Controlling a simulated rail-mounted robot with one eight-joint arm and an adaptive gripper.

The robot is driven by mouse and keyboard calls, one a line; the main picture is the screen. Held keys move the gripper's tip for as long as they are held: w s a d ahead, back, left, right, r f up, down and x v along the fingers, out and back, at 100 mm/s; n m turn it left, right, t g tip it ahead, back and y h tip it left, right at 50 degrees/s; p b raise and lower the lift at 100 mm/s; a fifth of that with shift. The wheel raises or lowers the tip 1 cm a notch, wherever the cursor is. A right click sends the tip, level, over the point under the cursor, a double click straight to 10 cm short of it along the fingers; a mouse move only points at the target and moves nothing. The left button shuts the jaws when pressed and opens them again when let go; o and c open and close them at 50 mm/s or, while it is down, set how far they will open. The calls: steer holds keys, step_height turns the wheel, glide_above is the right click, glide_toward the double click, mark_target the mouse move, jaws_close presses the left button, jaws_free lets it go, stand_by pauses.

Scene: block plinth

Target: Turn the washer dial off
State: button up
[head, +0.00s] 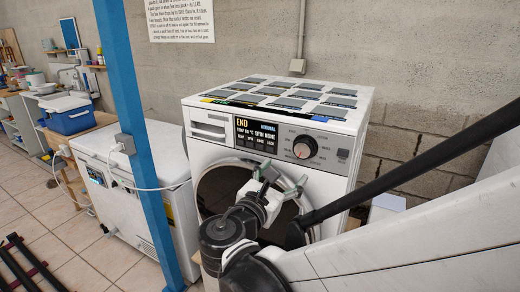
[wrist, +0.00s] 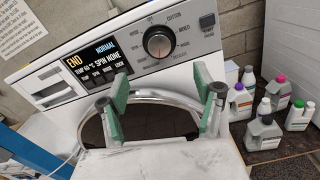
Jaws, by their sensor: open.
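The washer (head: 330,190) is white and stands against the block wall, with a round dark door below its control panel. The washer dial (head: 305,147) is a dark knob with a light ring, right of the lit display (head: 256,134). My gripper (head: 282,180) is open and empty in front of the door, below the dial. Its green-padded fingers (wrist: 161,98) stand apart in the wrist view, with the dial beyond and above them.
A blue box (head: 68,115) sits on a bench at far left.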

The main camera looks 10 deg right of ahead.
mark_target(302, 151)
steer(key=x, duration=1.3)
steer(key=shift+w+d, duration=0.2)
steer(key=shift+w, duration=0.15)
steer(key=shift+c, duration=0.5)
steer(key=c, duration=1)
steer(key=shift+c, duration=0.2)
